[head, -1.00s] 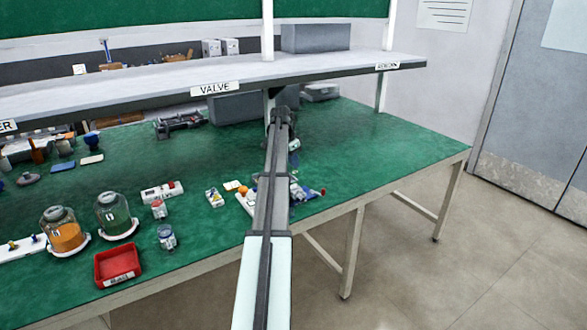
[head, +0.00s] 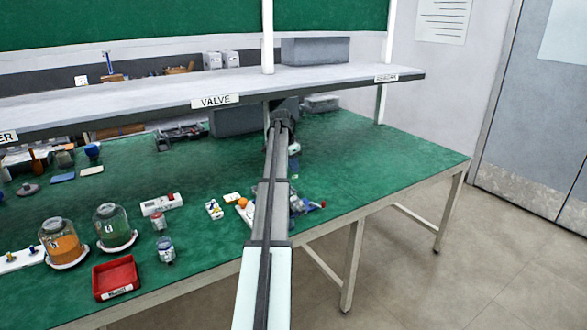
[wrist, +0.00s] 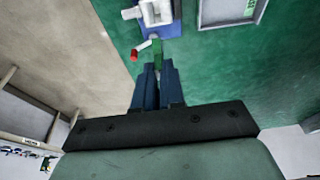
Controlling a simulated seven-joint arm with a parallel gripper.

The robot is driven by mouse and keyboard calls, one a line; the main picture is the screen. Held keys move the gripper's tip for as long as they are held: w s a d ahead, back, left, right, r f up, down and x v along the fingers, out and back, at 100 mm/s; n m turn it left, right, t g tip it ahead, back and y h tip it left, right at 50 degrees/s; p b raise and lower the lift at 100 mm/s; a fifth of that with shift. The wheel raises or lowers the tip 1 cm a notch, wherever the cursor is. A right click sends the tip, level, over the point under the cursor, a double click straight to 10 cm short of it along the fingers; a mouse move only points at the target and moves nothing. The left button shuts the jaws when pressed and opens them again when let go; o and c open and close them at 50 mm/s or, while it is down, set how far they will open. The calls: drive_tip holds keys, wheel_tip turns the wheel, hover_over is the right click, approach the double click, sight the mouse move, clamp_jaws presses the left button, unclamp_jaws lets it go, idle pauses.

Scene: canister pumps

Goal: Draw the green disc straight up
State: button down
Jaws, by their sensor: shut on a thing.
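In the wrist view, my gripper (wrist: 158,70) is shut on a narrow green piece (wrist: 158,50), which looks like the green disc seen edge-on. The green piece reaches from between the dark blue fingertips toward a blue-and-white fixture (wrist: 157,28). I cannot tell whether the piece touches the fixture. A white lever with a red end (wrist: 134,55) sits just left of the green piece. In the head view my arm hides the gripper and the green piece; part of the fixture (head: 300,203) shows right of the arm near the table's front edge.
A grey-framed tray (wrist: 205,22) lies right of the fixture in the wrist view. In the head view, a red tray (head: 118,292) and jars of orange (head: 62,249) and green (head: 115,235) stand left. A shelf (head: 330,78) overhangs the table. The right tabletop is clear.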

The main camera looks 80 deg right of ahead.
drive_tip(key=shift+r, duration=1.05)
